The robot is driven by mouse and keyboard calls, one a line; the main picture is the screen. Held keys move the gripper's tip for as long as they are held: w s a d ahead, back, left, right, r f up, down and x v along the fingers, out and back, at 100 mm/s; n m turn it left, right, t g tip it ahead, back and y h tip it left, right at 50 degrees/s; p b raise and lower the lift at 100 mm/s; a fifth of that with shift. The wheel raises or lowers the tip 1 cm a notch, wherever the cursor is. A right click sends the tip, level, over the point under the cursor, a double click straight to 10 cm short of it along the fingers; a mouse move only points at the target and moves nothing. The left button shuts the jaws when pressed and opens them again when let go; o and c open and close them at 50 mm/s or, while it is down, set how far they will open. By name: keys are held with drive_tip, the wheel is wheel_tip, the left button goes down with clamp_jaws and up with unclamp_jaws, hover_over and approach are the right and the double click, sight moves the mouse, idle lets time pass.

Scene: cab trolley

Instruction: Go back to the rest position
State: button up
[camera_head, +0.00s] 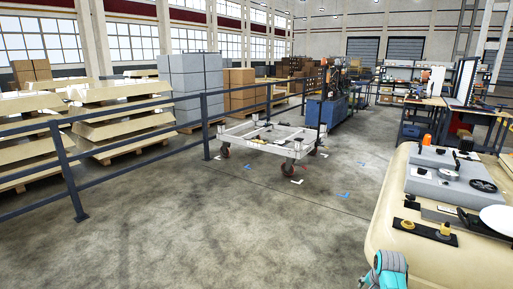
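My gripper does not show in the head view. A teal and grey rounded part, which looks like a piece of my arm, shows at the bottom edge right of centre. Whatever lies beyond it is out of the picture, so I cannot see the gripper's fingers or anything in them. A low whitish trolley (269,138) on caster wheels stands on the concrete floor near the middle, beside the railing. Its flat frame carries no large load; some small dark fittings show on it.
A dark railing (140,127) runs along the left, with stacked beige panels (118,117) and grey boxes (190,80) behind it. A blue machine stand (328,111) and workbenches (418,102) stand farther back. The floor in the foreground is clear.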

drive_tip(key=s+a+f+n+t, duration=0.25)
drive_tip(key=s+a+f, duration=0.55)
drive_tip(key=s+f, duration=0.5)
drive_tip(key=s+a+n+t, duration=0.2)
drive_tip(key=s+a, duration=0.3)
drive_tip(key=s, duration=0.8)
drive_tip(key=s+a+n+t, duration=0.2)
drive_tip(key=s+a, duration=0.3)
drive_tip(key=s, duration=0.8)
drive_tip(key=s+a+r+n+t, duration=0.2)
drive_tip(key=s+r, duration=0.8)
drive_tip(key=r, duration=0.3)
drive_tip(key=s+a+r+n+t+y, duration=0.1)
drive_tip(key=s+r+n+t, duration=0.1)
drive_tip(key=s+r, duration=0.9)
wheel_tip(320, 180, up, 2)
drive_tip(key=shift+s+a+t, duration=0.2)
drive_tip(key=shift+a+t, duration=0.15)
